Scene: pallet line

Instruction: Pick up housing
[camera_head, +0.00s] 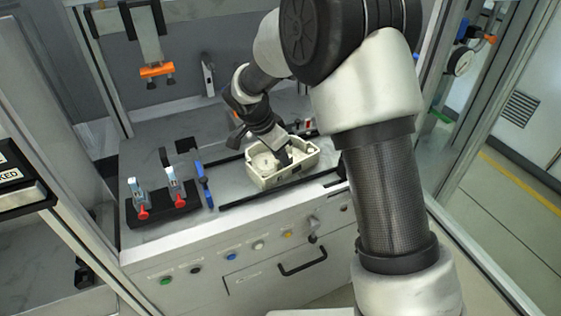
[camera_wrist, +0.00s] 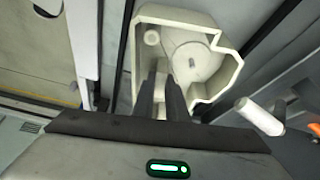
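The housing (camera_head: 304,162) is a cream, open-topped box with round bosses inside, sitting on the bench between two black rails. In the wrist view the housing (camera_wrist: 228,68) fills the upper middle, showing its thick rim, a small post and a round recess. My gripper (camera_head: 284,158) points down into it from above. In the wrist view the two dark fingers of my gripper (camera_wrist: 161,76) are close together with a narrow gap, their tips over the housing's interior. The fingers cover its near side, so whether they clasp part of it is unclear.
A black fixture (camera_head: 160,204) with red-tipped clamps stands left of the housing, with a blue bracket (camera_head: 203,184) between them. An orange-ended tool (camera_head: 157,70) hangs at the back left. Buttons and a black handle (camera_head: 302,263) line the bench front. Frame posts stand on both sides.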

